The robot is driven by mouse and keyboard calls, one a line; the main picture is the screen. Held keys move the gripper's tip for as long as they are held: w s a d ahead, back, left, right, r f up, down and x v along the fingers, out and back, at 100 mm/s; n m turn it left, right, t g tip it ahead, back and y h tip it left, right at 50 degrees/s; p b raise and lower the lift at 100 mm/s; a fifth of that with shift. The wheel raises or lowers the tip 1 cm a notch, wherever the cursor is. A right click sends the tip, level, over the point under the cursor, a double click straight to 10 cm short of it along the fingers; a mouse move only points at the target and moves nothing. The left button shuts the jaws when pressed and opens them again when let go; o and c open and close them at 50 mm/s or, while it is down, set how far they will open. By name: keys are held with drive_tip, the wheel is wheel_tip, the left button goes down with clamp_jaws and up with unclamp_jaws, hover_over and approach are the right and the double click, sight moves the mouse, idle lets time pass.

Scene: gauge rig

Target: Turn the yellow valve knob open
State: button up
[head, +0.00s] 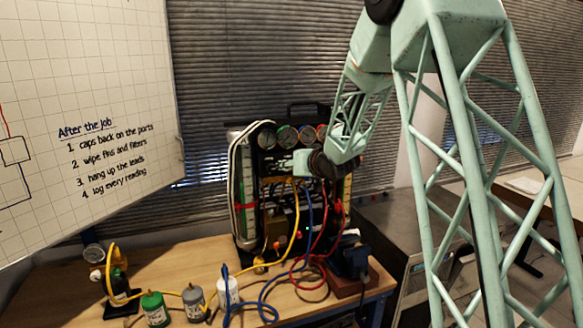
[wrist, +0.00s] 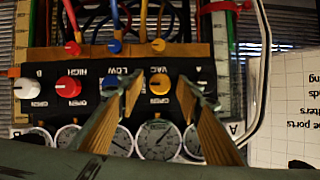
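The yellow valve knob (wrist: 159,84) sits under the label VAC on the black manifold panel (wrist: 60,108), with OPEN printed beside it in the upside-down wrist view. My gripper (wrist: 160,76) is open, with its two tan-padded fingers on either side of the knob in that view and nothing between them but the panel behind. I cannot tell whether the fingers reach the knob or touch it. In the head view my gripper (head: 302,162) is in front of the rig, and I cannot make out the yellow knob there.
Blue (wrist: 110,83), red (wrist: 68,87) and white (wrist: 27,88) knobs share the panel. Round gauges (wrist: 157,139) line it. Coloured hoses (head: 297,235) hang from the rig to the wooden bench (head: 185,262), where bottles (head: 154,308) stand.

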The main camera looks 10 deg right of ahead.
drive_tip(key=shift+c, duration=0.3)
drive_tip(key=c, duration=0.8)
